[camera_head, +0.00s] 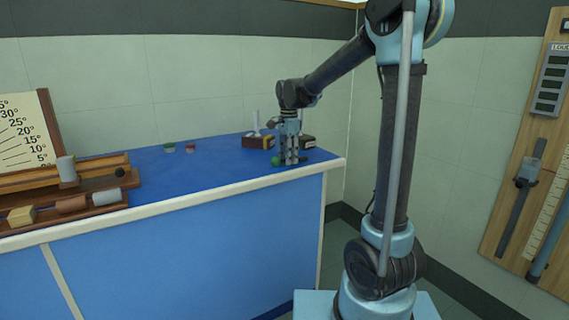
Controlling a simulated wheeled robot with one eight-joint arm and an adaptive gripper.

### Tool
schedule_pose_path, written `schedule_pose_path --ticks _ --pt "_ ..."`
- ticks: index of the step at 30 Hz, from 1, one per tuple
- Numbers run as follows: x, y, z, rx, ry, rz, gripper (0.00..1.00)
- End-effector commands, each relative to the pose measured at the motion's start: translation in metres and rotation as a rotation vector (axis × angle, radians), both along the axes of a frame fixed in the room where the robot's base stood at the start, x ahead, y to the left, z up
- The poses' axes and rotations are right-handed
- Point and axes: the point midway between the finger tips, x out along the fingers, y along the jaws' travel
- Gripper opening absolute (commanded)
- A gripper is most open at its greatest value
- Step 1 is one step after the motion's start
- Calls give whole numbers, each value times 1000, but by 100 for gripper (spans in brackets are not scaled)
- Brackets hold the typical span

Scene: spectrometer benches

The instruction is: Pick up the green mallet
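A small green rounded shape (276,161), which looks like part of the green mallet, lies on the blue bench top near its right end. My gripper (290,162) points straight down just right of it, with its fingertips at about bench level. The fingers cover whatever lies between them. A thin dark piece shows to the right of the fingers; I cannot tell whether it is the mallet's handle. I cannot tell whether the fingers touch the mallet or how far apart they are.
A brown block with a white upright piece (256,141) stands close behind my gripper, with a dark box (308,142) beside it. A wooden rack (100,197) and an angle scale stand at far left. The bench middle is clear.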

Motion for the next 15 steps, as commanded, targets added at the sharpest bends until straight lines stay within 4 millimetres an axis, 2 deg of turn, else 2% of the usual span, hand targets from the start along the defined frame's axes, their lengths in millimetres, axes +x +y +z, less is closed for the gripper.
schedule_pose_path --ticks 8,12,13,15 --pt "0 0 -2 0 0 0 36" --pt "0 0 -2 0 0 0 4" --pt "0 0 -2 0 0 0 0" --pt "0 0 -2 0 0 0 0"
